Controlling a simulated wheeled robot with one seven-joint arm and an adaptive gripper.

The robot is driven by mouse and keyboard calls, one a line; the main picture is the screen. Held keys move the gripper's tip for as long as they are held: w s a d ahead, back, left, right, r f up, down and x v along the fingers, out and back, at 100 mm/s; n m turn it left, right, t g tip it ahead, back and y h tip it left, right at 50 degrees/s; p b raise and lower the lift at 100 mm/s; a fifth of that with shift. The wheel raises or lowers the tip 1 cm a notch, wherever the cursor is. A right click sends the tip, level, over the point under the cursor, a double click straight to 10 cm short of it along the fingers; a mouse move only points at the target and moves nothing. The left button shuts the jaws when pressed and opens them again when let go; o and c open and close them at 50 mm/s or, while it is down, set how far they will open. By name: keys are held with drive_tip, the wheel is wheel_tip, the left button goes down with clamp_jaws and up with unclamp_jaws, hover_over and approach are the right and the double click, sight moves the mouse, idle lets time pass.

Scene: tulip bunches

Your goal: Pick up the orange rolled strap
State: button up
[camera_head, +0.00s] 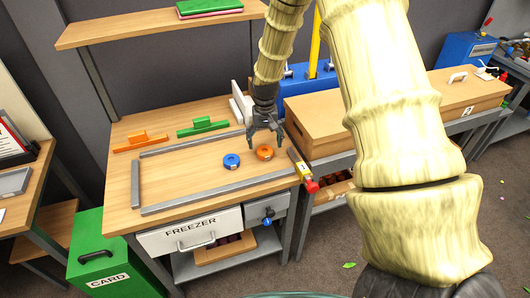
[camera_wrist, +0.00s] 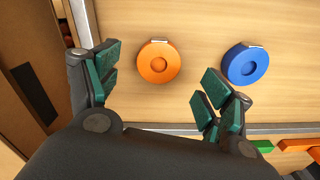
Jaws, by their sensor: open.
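The orange rolled strap (camera_head: 265,153) lies flat on the wooden workbench, near its right end. In the wrist view it is a round orange disc (camera_wrist: 158,62) with a small pale tab at its top edge. My gripper (camera_head: 266,138) is open and empty above the bench, close over the orange strap. In the wrist view its two green-padded fingers (camera_wrist: 158,82) stand apart, with the orange strap between and slightly beyond them. A blue rolled strap (camera_head: 231,161) lies just left of the orange one; in the wrist view it is on the right (camera_wrist: 245,64), near one finger.
Grey metal rails (camera_head: 220,193) frame the bench area. A green block (camera_head: 202,127) and an orange block (camera_head: 140,141) stand at the back left. A wooden box (camera_head: 318,115) stands to the right. A red-and-yellow tool (camera_head: 303,172) lies at the bench's right edge.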

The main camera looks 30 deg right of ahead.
sight(265, 151)
drive_tip(key=shift+w+d+f+p, duration=0.1)
drive_tip(key=shift+f+p, duration=0.9)
drive_tip(key=shift+f, duration=1.25)
drive_tip(key=shift+c, duration=0.4)
drive_tip(key=c, duration=1)
